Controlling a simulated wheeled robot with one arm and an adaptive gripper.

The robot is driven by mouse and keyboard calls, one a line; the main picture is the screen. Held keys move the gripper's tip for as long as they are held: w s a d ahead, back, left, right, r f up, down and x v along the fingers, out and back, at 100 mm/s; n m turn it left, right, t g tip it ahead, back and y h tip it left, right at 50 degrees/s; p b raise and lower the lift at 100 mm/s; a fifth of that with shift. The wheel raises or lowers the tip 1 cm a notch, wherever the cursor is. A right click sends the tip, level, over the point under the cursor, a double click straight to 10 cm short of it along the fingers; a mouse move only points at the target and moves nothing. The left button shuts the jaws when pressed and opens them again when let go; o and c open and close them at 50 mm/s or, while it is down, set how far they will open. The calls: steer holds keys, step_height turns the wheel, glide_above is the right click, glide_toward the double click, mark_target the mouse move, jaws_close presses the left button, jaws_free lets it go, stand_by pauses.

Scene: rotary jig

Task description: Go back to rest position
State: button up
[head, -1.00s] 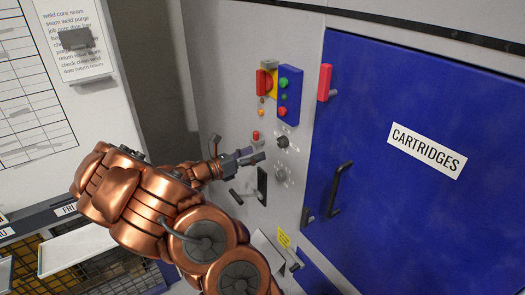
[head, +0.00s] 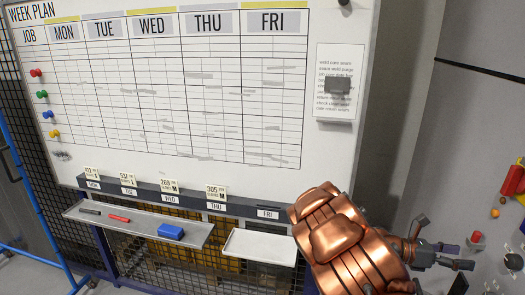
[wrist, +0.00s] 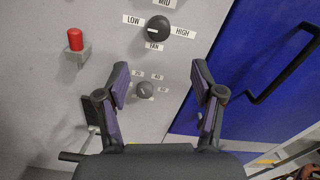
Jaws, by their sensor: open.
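My copper arm reaches in from the lower right of the head view. My gripper (head: 461,256) is at its end, in front of the grey control panel, with its fingers apart. In the wrist view my gripper (wrist: 162,82) is open and nothing is between its fingers. Beyond the fingers are a small grey knob (wrist: 145,89) and, above it, a larger black FAN knob (wrist: 157,28) marked LOW, MID and HIGH. A red button (wrist: 75,39) on a grey mount is at the upper left. I cannot tell the gap to the panel.
A week-plan whiteboard (head: 170,60) fills much of the head view. Below it are a grey tray (head: 140,224) with a blue block (head: 183,231) and a white tray (head: 258,247). A blue door (wrist: 270,60) with a black handle is right of the panel.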

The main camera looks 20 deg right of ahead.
steer(key=s+a+r+m+y, duration=0.25)
steer(key=s+a+m, duration=0.2)
steer(key=a, duration=0.25)
steer(key=s+a+r+m+y, duration=0.1)
steer(key=s+a+m+y, duration=0.25)
steer(key=a+m, duration=0.3)
steer(key=a+f+m+t+y, duration=0.1)
steer(key=a+f+t+y, duration=0.1)
steer(key=a, duration=0.6)
steer(key=s+a+f+m+t+y+b, duration=0.1)
steer(key=a+m+t+y, duration=0.1)
steer(key=a, duration=0.7)
steer(key=shift+s+a+f+t+y, duration=0.15)
steer(key=shift+s+f+t+y, duration=0.2)
steer(key=shift+y, duration=0.35)
steer(key=s+a+y, duration=0.1)
steer(key=a, duration=0.3)
steer(key=s+a+t+y, duration=0.1)
steer(key=a, duration=0.4)
steer(key=a+m+t+y, duration=0.1)
steer(key=a+y, duration=0.1)
steer(key=a, duration=0.3)
steer(key=shift+s+a+f+t, duration=0.2)
steer(key=shift+s+t, duration=0.05)
steer(key=shift+s, duration=0.15)
